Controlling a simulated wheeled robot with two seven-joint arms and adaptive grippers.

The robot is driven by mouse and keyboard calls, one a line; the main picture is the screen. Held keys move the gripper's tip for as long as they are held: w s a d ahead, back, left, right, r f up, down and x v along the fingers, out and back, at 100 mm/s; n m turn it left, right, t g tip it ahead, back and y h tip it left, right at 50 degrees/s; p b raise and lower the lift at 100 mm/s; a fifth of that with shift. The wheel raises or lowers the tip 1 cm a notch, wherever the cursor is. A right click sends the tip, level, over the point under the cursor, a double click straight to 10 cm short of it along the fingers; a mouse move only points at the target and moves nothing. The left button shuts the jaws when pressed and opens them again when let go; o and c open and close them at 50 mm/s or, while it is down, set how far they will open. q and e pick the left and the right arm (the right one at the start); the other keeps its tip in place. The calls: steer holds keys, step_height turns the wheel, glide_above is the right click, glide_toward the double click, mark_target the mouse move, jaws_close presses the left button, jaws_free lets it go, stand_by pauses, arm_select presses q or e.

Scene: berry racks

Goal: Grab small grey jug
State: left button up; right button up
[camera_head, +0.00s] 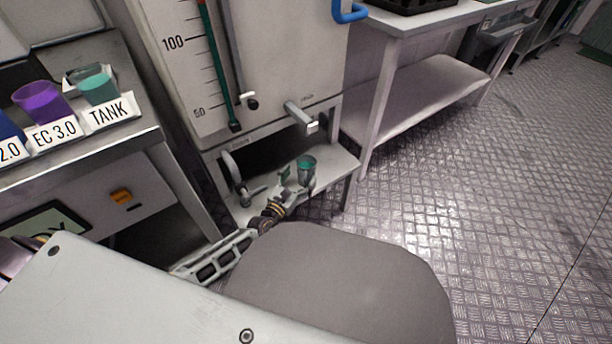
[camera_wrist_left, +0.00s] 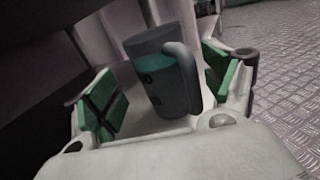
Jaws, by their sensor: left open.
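The small grey jug (camera_head: 307,172) stands upright on the low shelf under the tank's tap, with teal showing at its top. In the left wrist view the jug (camera_wrist_left: 157,75) is between the two green-padded fingers, its handle turned toward the camera and to the right. My left gripper (camera_head: 290,186) is open around the jug. A gap shows between the left pad and the jug; the right pad is close to the handle, and I cannot tell if it touches. My right gripper is not in view.
A metal tap (camera_head: 302,117) sticks out above the jug from the tank (camera_head: 270,50). A purple cup (camera_head: 41,103) and a teal cup (camera_head: 98,88) stand on the left bench. A white table (camera_head: 400,110) is at the right, with clear floor beyond.

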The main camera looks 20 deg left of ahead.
mark_target(301, 175)
arm_select(q)
steer(key=shift+b+x, duration=0.75)
steer(key=shift+x, duration=1.4)
steer(key=shift+c, duration=0.2)
steer(key=c, duration=1.2)
steer(key=shift+r, duration=0.1)
steer(key=shift+c, duration=1.1)
